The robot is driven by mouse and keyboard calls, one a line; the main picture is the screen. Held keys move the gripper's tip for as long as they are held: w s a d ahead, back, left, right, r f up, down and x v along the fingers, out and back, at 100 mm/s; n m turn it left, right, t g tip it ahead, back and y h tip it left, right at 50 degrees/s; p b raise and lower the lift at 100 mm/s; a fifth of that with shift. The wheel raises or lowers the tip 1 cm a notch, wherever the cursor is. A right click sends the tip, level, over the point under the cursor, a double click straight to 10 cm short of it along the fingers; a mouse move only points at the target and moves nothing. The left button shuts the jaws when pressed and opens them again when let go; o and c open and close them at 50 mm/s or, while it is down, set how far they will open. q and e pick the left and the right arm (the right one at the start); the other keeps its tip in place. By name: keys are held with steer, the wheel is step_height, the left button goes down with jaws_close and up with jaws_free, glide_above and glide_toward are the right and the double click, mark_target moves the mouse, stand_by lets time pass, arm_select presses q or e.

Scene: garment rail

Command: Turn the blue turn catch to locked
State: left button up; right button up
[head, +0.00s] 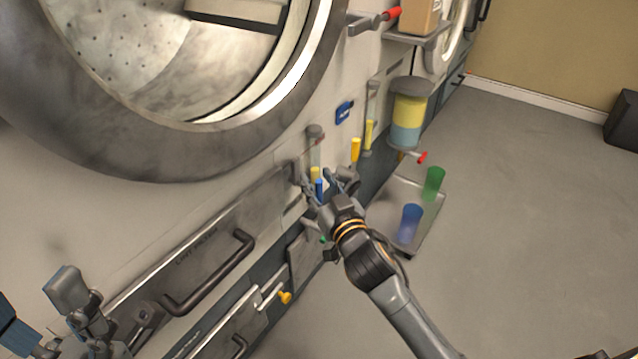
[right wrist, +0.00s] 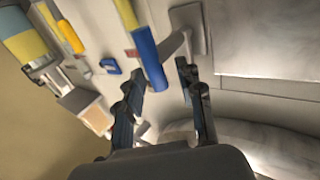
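The blue turn catch (head: 319,187) shows as a blue grip low on the machine front, partly hidden by my right gripper (head: 330,182). In the right wrist view it is a long blue bar (right wrist: 149,58) with a yellow section toward the top, beside a grey bracket. My right gripper (right wrist: 163,92) is open, its two fingers apart on either side of the blue bar. The bar is nearer the left finger; whether they touch I cannot tell. My left gripper (head: 88,318) is at the lower left, away from the catch; its fingers are unclear.
Yellow handles (head: 355,150) and a small blue plate (head: 344,113) are close by on the panel. A large round door (head: 150,158) is above left. A tray (head: 433,232) with blue and green cups is at right. A dark bar handle (head: 210,275) juts out below.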

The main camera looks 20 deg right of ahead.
steer(key=shift+c, duration=0.4)
jaws_close()
